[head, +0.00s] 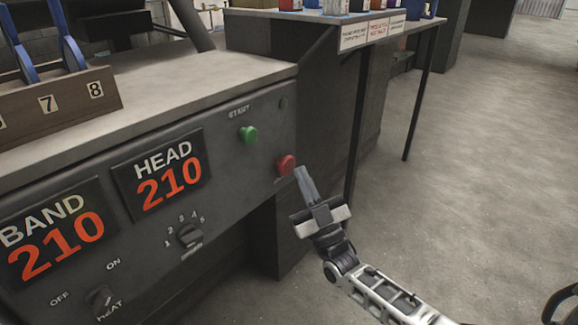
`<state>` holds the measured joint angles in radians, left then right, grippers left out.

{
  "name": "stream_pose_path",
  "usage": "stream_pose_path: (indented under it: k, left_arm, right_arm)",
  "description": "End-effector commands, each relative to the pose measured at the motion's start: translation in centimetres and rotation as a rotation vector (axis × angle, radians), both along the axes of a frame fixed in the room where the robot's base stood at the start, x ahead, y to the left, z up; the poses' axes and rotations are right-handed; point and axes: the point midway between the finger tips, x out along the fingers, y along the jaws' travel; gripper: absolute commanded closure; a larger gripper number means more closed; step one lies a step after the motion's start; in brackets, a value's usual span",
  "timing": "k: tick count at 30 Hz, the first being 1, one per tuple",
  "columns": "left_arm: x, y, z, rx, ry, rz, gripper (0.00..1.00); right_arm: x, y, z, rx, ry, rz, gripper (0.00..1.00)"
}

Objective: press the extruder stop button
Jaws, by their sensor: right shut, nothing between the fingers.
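The red button (286,164) sticks out of the dark control panel (262,170) near its right edge, and its label is partly hidden. My right gripper (301,172) is shut and empty, with its fingertips just right of and slightly below the red button. I cannot tell whether the tips touch it. A green button (248,134) labelled START is above and left of the red one. My left gripper is not in view.
The panel also carries HEAD (163,174) and BAND (55,236) displays reading 210, a speed knob (190,235) and a heat switch (100,298). A table (400,38) with cans stands behind. Open floor lies to the right.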

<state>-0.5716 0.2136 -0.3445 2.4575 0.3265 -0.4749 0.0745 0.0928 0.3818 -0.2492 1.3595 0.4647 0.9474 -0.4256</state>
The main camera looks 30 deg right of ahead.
Motion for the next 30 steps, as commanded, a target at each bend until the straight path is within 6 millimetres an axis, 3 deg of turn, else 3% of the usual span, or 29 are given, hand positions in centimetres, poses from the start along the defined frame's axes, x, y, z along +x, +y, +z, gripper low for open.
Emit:
stream_pose_path:
  k: [16,30]
  left_arm:
    - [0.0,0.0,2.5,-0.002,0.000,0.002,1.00]
    - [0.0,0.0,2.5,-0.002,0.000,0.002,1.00]
  right_arm:
    - [-4.3,-1.8,0.1,-0.001,0.001,0.000,1.00]
    - [-4.6,-1.9,0.0,0.000,0.000,0.000,1.00]
